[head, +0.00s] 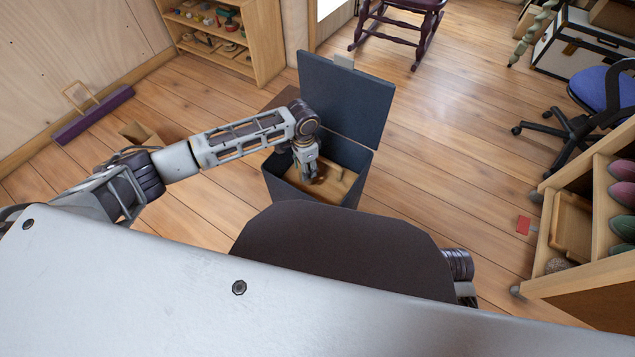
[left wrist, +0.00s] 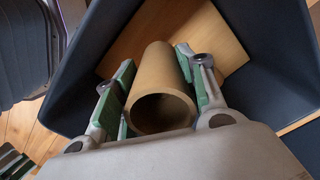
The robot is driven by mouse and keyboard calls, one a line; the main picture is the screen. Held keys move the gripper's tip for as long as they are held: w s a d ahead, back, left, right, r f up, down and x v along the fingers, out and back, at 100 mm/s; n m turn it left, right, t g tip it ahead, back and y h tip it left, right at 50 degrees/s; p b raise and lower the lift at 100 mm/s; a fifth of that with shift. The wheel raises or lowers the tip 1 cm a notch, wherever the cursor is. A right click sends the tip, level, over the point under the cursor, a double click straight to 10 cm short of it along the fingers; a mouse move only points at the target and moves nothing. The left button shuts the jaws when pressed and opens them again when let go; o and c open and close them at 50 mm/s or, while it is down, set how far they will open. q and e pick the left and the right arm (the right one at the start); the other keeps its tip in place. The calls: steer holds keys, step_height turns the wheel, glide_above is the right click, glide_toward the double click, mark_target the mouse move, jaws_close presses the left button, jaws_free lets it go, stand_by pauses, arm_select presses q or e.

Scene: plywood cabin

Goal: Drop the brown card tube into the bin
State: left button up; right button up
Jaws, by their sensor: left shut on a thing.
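The dark bin (head: 283,191) stands on the floor in the head view with its lid (head: 345,100) raised at the back. My left gripper (head: 312,178) reaches down over the bin's opening. In the left wrist view the left gripper (left wrist: 160,95) is shut on the brown card tube (left wrist: 160,70), with green pads on both sides of it. The tube's hollow near end faces the camera. The bin's dark wall (left wrist: 270,50) and its light brown inside surround it. The tube's far end meets the brown background, and I cannot tell whether it touches. My right gripper is not clearly visible.
A wooden shelf unit (head: 266,40) stands at the back left. A purple bar-like object (head: 94,117) lies by the left wall. A blue office chair (head: 590,95) and a wooden rack (head: 600,190) are at right.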

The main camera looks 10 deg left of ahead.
arm_select(q)
steer(key=o, duration=1.1)
steer(key=shift+r, duration=0.2)
step_height(320, 180, up, 12)
steer(key=shift+f, duration=0.15)
steer(key=shift+d, duration=0.1)
stand_by(0.8)
